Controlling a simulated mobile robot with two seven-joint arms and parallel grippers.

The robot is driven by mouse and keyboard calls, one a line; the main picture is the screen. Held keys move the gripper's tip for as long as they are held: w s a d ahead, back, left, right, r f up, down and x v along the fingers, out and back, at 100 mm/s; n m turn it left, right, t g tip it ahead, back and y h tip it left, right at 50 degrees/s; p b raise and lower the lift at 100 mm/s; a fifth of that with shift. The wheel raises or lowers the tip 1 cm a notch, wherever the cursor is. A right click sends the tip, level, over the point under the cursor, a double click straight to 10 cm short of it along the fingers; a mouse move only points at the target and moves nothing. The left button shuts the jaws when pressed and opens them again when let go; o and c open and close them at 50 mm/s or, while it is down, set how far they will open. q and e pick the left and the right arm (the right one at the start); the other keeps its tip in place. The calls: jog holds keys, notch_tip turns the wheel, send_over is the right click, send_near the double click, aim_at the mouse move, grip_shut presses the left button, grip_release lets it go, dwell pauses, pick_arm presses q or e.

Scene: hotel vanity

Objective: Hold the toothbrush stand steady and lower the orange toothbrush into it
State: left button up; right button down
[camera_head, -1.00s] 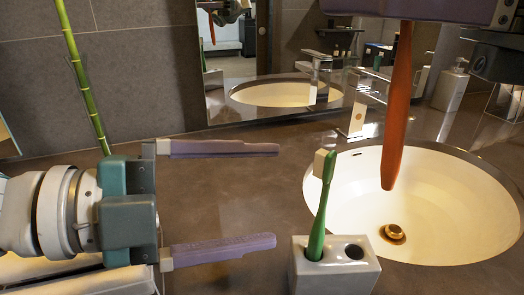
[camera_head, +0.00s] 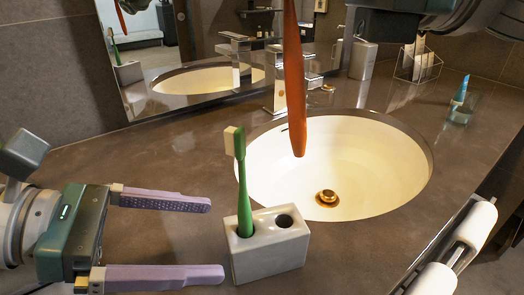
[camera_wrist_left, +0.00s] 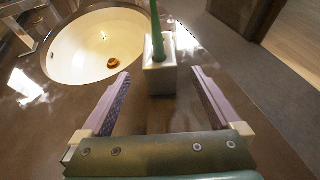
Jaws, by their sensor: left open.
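The white toothbrush stand (camera_head: 268,254) is upright on the counter. A green toothbrush (camera_head: 243,200) leans in its left hole; its right hole (camera_head: 285,221) is empty. My left gripper (camera_head: 216,240) is open, with its fingertips just short of the stand. In the left wrist view, the stand (camera_wrist_left: 160,80) shows between the fingertips (camera_wrist_left: 161,73); I see no contact. The orange toothbrush (camera_head: 295,90) hangs upright in the air, above and beyond the stand, its lower end in front of the basin. My right gripper's fingers are cut off above the head view.
The round sink basin (camera_head: 390,170) lies behind and right of the stand, with a faucet (camera_head: 280,80) at its back. White rolls (camera_head: 475,225) are at the front right. Counter left of the basin is clear.

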aim_at(275, 237)
pick_arm(q)
jog(key=x, duration=1)
jog(key=shift+d, duration=0.2)
grip_shut()
dwell(0.4)
pick_arm(e)
jog(key=shift+w+d+f+m+t, duration=0.2)
jog(key=shift+f+m+t, duration=0.6)
jog(key=shift+f+t, duration=1)
jog(key=shift+w+d+f+m+t, duration=0.15)
jog(key=shift+f+m+t, duration=0.75)
jog(key=shift+f, duration=1.75)
jog(key=shift+w+d+f+m+t, duration=0.15)
jog(key=shift+f+m+t, duration=0.55)
jog(key=shift+f+t, duration=1.1)
